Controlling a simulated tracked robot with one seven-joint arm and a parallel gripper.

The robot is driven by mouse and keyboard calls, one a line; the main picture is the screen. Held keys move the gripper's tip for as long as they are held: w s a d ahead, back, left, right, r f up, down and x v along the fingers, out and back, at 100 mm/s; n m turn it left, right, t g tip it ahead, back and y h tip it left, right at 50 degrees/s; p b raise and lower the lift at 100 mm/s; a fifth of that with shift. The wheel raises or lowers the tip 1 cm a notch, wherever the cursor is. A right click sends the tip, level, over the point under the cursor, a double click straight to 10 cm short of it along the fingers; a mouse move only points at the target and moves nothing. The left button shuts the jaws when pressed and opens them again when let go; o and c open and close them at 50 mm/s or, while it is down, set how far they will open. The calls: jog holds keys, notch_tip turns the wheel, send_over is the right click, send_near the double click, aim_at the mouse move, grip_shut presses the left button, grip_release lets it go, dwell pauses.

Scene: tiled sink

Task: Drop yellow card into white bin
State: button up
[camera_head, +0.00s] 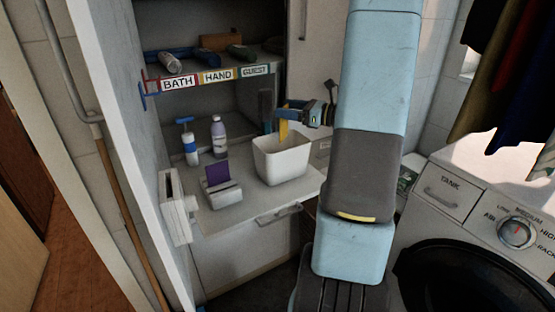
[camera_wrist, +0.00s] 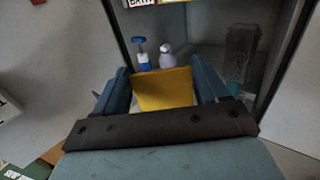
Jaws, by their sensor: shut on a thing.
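The yellow card (camera_wrist: 165,90) is held between the two fingers of my gripper (camera_wrist: 165,82) in the wrist view. In the head view my gripper (camera_head: 284,112) is shut on the yellow card (camera_head: 283,131), which hangs down above the white bin (camera_head: 283,162). The card's lower end appears just over or at the bin's back rim; I cannot tell whether it reaches inside. The bin stands open on the white pull-out surface, and its inside floor is hidden. In the wrist view the bin is mostly hidden behind the card and gripper.
A purple card (camera_head: 217,175) stands in a white holder (camera_head: 221,194) left of the bin. A pump bottle (camera_head: 190,146) and a lavender bottle (camera_head: 218,136) stand behind. A labelled shelf (camera_head: 215,78) is above. The washing machine (camera_head: 480,215) is at right.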

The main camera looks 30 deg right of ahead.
aim_at(285, 121)
jog(key=shift+s+d+f, duration=0.1)
jog(key=shift+d+f, duration=0.05)
jog(key=shift+f, duration=2.1)
jog(key=o, duration=1.3)
jog(key=shift+s+d, duration=0.1)
jog(key=v, duration=1.3)
jog(key=shift+s+d, duration=0.15)
jog(key=shift+s, duration=0.05)
